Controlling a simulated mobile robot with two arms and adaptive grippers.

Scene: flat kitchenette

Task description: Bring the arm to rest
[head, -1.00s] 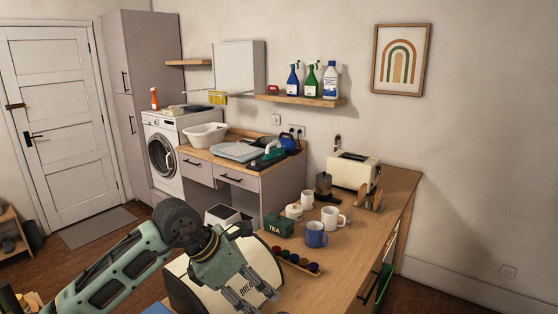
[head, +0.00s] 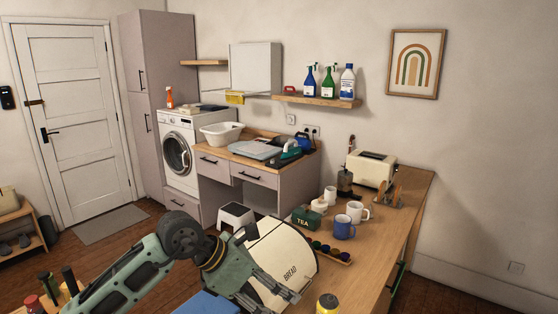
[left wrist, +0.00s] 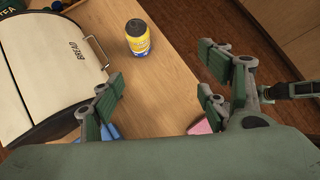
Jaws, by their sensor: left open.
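My left arm comes in from the lower left in the head view, and its gripper (head: 272,294) is in front of the cream bread bin (head: 280,252). In the left wrist view the left gripper (left wrist: 162,98) has its fingers wide apart with nothing between them. The bread bin (left wrist: 45,72) is to the left of the fingers there. A yellow can (left wrist: 138,38) stands upright on the wooden counter beyond the fingers, apart from them. My right gripper is not in view.
A blue mug (head: 344,228), a white mug (head: 355,211), a green tea tin (head: 306,218) and a toaster (head: 371,168) stand on the counter. A tray of coloured pods (head: 328,252) lies near the bin. A pink item (left wrist: 203,126) shows below the fingers.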

